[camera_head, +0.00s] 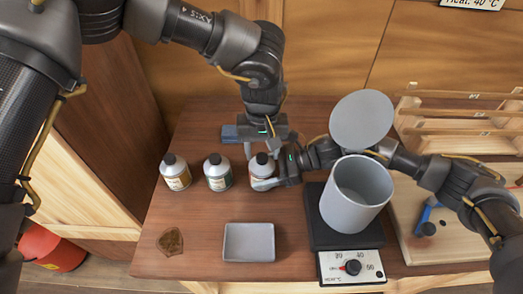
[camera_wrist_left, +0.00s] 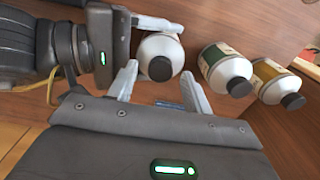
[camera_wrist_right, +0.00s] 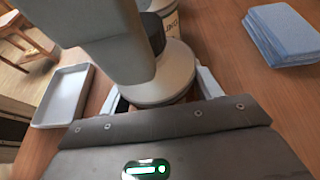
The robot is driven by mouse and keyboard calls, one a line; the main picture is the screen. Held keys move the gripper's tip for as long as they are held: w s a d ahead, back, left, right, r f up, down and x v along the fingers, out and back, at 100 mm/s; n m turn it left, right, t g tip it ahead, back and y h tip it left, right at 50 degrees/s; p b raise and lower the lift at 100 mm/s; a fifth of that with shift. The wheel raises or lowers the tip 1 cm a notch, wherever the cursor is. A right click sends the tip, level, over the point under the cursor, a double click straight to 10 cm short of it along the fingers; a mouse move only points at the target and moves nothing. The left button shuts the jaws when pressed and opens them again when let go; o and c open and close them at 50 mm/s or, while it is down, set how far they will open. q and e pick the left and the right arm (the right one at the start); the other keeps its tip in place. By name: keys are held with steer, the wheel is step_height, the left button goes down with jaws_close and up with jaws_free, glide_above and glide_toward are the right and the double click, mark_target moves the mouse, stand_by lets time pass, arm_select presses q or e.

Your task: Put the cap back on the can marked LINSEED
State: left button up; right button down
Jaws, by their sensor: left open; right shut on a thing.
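Three white cans with dark caps stand in a row on the bench: a left can (camera_head: 175,174), a middle can (camera_head: 217,174) and a right can (camera_head: 258,171). I cannot read which is marked LINSEED. My right gripper (camera_head: 272,181) is shut around the right can's body. My left gripper (camera_head: 264,148) points down over that can, open. In the left wrist view its fingers stand either side of the right can's dark cap (camera_wrist_left: 160,69); I cannot tell whether they touch it. In the right wrist view a left gripper finger partly hides this cap (camera_wrist_right: 153,32). I see no loose cap.
An empty grey tray (camera_head: 249,227) and a brown patch (camera_head: 170,241) lie in front. Folded blue cloth (camera_head: 230,134) lies behind. A grey pot (camera_head: 352,210) stands on a hotplate (camera_head: 350,266) at right, with a round grey disc (camera_head: 362,118) behind it.

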arm_select(q)
steer(key=shift+r, duration=2)
steer(key=shift+c, duration=0.2)
